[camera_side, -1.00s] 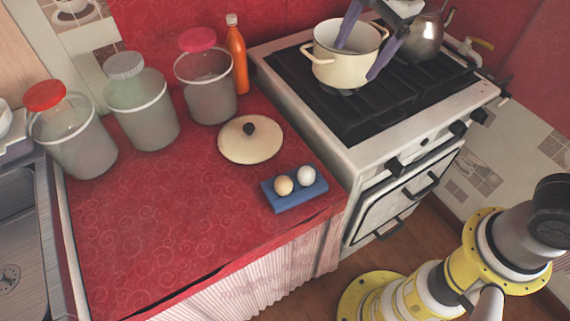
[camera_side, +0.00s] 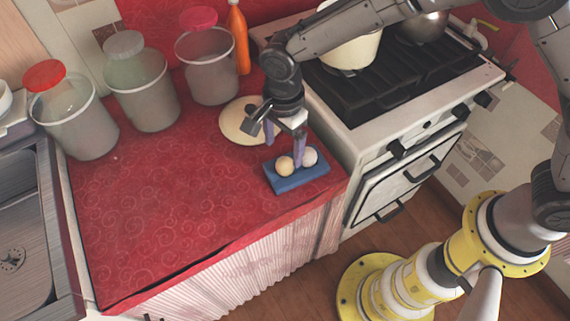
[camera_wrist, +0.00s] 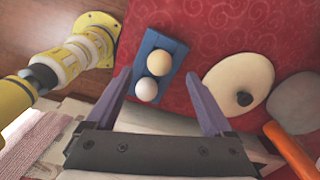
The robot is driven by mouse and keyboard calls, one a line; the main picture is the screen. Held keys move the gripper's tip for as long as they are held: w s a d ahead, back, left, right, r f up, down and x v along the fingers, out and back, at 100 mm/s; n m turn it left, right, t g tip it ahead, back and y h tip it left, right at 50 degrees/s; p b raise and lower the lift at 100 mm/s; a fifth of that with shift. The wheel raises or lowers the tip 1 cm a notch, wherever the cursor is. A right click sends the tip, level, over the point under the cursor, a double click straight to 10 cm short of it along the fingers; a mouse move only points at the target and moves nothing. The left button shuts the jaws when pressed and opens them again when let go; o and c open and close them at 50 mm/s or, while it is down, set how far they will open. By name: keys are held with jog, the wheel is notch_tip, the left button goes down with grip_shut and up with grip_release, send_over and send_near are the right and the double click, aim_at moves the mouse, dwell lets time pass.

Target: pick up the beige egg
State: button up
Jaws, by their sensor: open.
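The beige egg (camera_side: 285,166) sits on a blue holder (camera_side: 297,181) on the red counter, beside a white egg (camera_side: 309,157). In the wrist view the beige egg (camera_wrist: 159,63) is the farther of the two, and the white egg (camera_wrist: 147,89) is nearer my gripper. My gripper (camera_side: 284,150) is open, its purple fingers pointing down close to the eggs in the side view. In the wrist view the fingers (camera_wrist: 164,95) are spread wide, with the holder (camera_wrist: 175,78) toward the left finger. Nothing is between the fingertips that I can see held.
A cream lid (camera_side: 236,124) with a dark knob lies behind the holder. Several lidded jars (camera_side: 140,90) and an orange bottle (camera_side: 238,40) stand at the back. The stove (camera_side: 390,95) with a cream pot (camera_side: 352,52) is at right. The counter's front left is clear.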

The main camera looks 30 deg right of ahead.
aim_at(285, 160)
jog(key=shift+w+d+f, duration=0.1)
jog(key=shift+d+f, duration=0.1)
jog(key=shift+f, duration=1.45)
jog(key=shift+d+f, duration=0.15)
jog(key=shift+f, duration=1.45)
jog(key=c, duration=0.9)
jog(key=shift+r, duration=0.15)
